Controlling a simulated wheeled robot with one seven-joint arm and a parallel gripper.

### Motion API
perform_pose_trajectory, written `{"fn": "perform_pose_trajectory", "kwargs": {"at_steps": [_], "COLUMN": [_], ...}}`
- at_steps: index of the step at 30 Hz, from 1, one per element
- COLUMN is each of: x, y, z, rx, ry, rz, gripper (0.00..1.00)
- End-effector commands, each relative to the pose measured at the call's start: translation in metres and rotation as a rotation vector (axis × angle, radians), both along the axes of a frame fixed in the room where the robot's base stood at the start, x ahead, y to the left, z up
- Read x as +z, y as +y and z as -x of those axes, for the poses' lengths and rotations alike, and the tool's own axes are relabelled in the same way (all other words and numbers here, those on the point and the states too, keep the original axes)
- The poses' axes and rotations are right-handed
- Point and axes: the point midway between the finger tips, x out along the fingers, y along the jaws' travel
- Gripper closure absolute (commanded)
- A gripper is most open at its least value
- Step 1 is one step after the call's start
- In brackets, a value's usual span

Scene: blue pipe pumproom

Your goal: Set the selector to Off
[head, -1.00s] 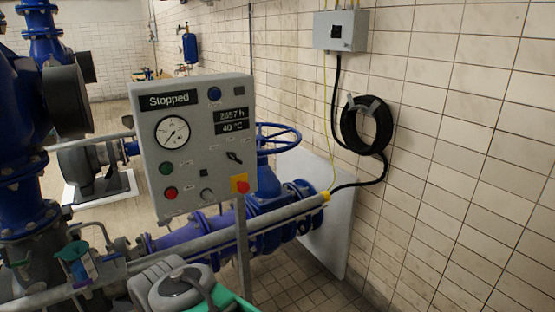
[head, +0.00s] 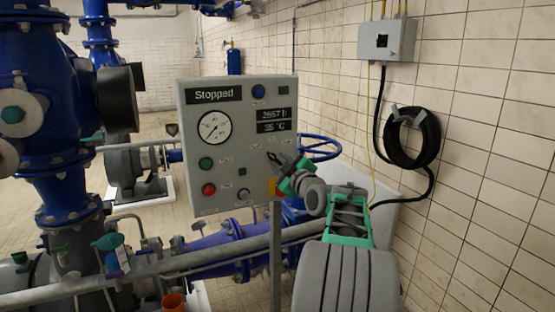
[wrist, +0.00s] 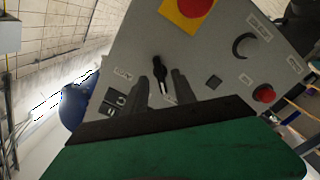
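The grey control panel (head: 237,145) reads "Stopped" in the head view. Its selector is a black knob (wrist: 157,66) with a white pointer mark, seen in the tilted, upside-down wrist view. The small labels around it are too blurred to read. My gripper (head: 284,166) is at the panel's lower right and hides most of the selector in the head view. In the wrist view my gripper (wrist: 163,84) is open, its two dark fingers on either side of the knob's pointer end. I cannot tell whether they touch it.
A red emergency stop on a yellow plate (wrist: 191,8) is close to the selector. A black knob (wrist: 244,46) and a red button (wrist: 264,93) are also on the panel. A blue handwheel (head: 318,147) and pipes stand behind; a tiled wall with a hose (head: 412,137) is at right.

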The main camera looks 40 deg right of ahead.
Motion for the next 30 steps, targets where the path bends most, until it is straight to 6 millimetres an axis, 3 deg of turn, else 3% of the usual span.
{"fn": "perform_pose_trajectory", "kwargs": {"at_steps": [4, 12, 24, 30], "x": [0.001, 0.000, 0.000, 0.000], "y": [-0.005, -0.006, -0.006, -0.006], "z": [-0.018, -0.021, -0.021, -0.021], "rx": [0.001, -0.001, -0.001, -0.001], "ry": [0.000, 0.000, 0.000, 0.000], "rz": [-0.001, -0.001, -0.001, -0.001], "gripper": [0.67, 0.67, 0.99, 1.00]}}
